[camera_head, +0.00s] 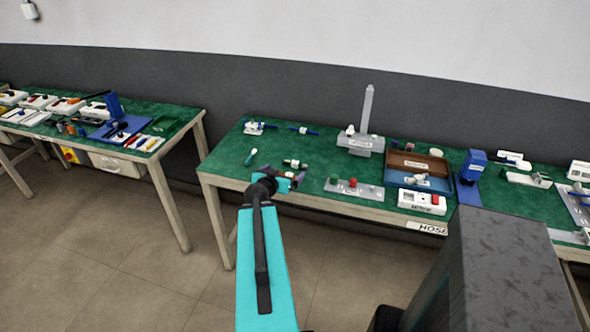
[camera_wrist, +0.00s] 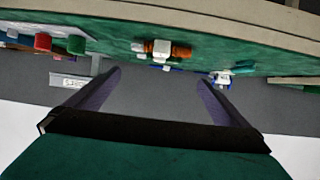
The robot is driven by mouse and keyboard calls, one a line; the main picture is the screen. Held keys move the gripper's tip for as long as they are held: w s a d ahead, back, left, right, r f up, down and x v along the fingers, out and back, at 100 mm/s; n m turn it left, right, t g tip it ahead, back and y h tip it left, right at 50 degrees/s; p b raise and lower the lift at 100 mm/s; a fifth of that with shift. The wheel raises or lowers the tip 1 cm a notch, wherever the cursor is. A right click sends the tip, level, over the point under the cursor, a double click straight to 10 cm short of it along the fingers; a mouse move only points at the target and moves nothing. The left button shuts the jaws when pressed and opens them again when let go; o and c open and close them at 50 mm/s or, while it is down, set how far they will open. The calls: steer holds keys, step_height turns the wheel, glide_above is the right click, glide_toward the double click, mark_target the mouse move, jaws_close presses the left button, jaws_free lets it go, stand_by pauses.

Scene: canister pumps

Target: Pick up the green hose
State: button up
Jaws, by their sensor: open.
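A short green piece (camera_head: 333,180) stands beside a red one on a grey plate at the table's front; it also shows in the wrist view (camera_wrist: 76,45) at upper left. A teal-green slim item (camera_head: 250,157) lies farther left on the table and shows at upper right in the wrist view (camera_wrist: 243,69). I cannot tell for sure which is the green hose. My gripper (camera_wrist: 158,95) is open with nothing between its fingers. In the head view it is at the table's front edge, left of the grey plate, partly hidden by my arm.
A red piece (camera_head: 353,182) is close to the green piece. A small light-coloured fitting (camera_head: 294,163) lies just behind my gripper. A grey post on a block (camera_head: 366,115) and a brown-and-blue tray (camera_head: 391,178) stand to the right. Another table (camera_head: 182,118) is at left.

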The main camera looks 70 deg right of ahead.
mark_target(289, 173)
steer(key=shift+d+f+b, duration=0.45)
steer(key=shift+d+b, duration=0.15)
steer(key=shift+b, duration=1.9)
steer(key=shift+d+b, duration=0.2)
steer(key=shift+b, duration=0.35)
steer(key=shift+w+d+f+b, duration=0.1)
steer(key=shift+d+f+b, duration=0.2)
steer(key=shift+b, duration=0.5)
steer(key=b+x, duration=0.1)
steer(key=b, duration=0.3)
steer(key=shift+d, duration=0.35)
steer(key=shift+d, duration=0.35)
steer(key=shift+d+f, duration=0.1)
steer(key=shift+d, duration=0.3)
steer(key=shift+w+d+f, duration=0.1)
steer(key=shift+d+f, duration=0.25)
steer(key=shift+d, duration=0.25)
